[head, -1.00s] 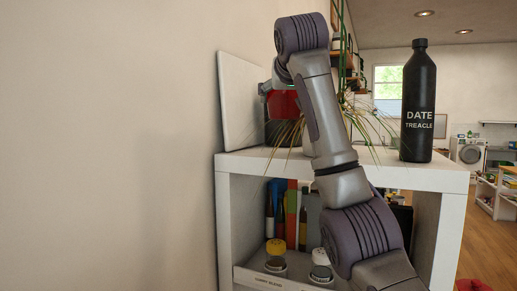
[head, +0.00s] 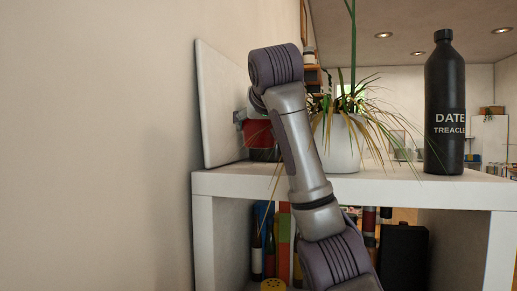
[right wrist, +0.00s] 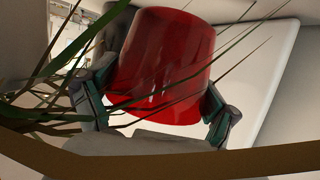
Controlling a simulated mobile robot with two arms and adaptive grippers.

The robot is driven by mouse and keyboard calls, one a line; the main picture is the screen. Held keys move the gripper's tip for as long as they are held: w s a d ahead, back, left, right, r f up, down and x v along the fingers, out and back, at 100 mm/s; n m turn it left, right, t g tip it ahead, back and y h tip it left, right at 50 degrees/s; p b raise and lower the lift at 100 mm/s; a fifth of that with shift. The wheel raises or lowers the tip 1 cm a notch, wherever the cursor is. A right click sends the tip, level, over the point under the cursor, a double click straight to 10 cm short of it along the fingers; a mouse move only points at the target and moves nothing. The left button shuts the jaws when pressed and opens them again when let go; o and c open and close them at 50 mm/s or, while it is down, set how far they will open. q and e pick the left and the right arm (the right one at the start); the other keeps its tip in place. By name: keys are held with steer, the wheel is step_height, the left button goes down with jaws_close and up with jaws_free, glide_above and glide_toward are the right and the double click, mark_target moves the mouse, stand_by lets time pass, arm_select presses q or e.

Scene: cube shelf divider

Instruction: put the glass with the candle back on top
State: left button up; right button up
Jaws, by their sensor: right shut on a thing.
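The red glass (head: 260,134) is at the back left of the white shelf top, in front of a leaning white panel. My right gripper (head: 246,126) is shut on it, with the fingers on either side. In the right wrist view the glass (right wrist: 165,62) fills the space between the fingertips (right wrist: 155,106) and looks tilted in the picture. The candle cannot be made out. The glass's base is close to the shelf top (head: 400,186); I cannot tell if it touches. My left gripper is not in view.
A spiky plant in a white pot (head: 342,146) stands just right of the glass, its leaves crossing in front. The leaning white panel (head: 217,105) is at the left by the wall. A black bottle (head: 445,110) stands at the right. Several things fill the shelf below.

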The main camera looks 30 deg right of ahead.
mark_target(258, 145)
steer(key=f, duration=0.2)
steer(key=w+f, duration=0.1)
steer(key=f, duration=0.1)
steer(key=shift+a, duration=0.1)
steer(key=shift+f, duration=0.4)
steer(key=shift+s, duration=0.1)
steer(key=o, duration=0.9)
steer(key=shift+f, duration=0.15)
steer(key=shift+o, duration=1)
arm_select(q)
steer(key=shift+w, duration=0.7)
